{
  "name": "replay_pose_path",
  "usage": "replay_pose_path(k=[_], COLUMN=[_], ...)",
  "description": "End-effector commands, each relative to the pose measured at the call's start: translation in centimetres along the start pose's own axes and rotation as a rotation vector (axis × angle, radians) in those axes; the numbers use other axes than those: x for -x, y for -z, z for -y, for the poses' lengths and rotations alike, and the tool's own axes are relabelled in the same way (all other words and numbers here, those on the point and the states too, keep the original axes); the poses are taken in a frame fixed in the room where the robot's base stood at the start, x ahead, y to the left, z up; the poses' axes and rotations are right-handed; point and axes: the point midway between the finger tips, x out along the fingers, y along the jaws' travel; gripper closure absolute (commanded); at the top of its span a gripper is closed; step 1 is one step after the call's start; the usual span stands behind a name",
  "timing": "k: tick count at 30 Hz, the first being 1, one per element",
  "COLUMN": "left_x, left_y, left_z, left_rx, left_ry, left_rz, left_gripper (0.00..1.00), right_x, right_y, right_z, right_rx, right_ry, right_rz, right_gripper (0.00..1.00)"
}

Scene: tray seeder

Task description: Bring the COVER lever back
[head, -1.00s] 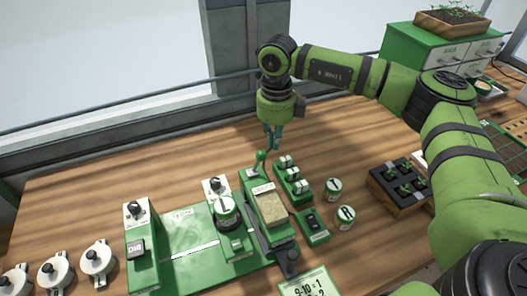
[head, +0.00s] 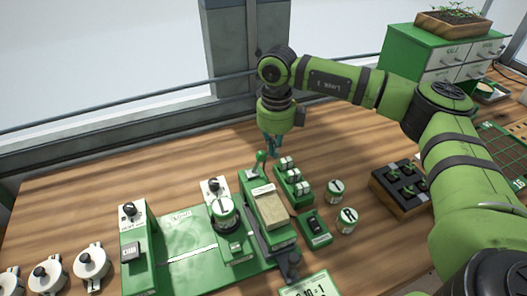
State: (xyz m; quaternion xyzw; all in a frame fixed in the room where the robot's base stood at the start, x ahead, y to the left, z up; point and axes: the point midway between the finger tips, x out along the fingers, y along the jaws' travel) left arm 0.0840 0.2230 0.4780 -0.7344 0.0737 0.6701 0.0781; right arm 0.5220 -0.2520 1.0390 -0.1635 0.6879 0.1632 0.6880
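A green lever with a round knob (head: 261,157) stands at the back of a narrow green unit (head: 247,173); I take it for the COVER lever, though its label is too small to read. A tan block (head: 268,206) sits in front of it on the same unit. My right gripper (head: 272,150) points down just behind and to the right of the knob. Its teal fingers are small and partly overlap, so their opening and any contact with the lever cannot be told. My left gripper is out of view.
Green switches (head: 293,181) stand right of the lever unit, with a rocker box (head: 316,229) in front. Two round tins (head: 335,190) (head: 345,220) and a black seedling tray (head: 401,186) lie further right. A green plate machine (head: 185,250) is at left. Wood is bare behind.

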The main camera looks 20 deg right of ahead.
Motion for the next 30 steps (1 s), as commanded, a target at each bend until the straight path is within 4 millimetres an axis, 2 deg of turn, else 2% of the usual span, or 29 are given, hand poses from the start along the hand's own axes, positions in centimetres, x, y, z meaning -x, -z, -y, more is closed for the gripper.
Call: replay_pose_path(k=[30], left_x=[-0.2], left_y=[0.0], left_z=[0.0], left_rx=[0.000], left_ry=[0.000], left_rz=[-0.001], left_gripper=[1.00], right_x=[0.0], right_y=[-1.5], right_z=[-2.6], right_rx=[0.000], right_ry=[-0.001], right_rz=[0.000], right_gripper=[1.00])
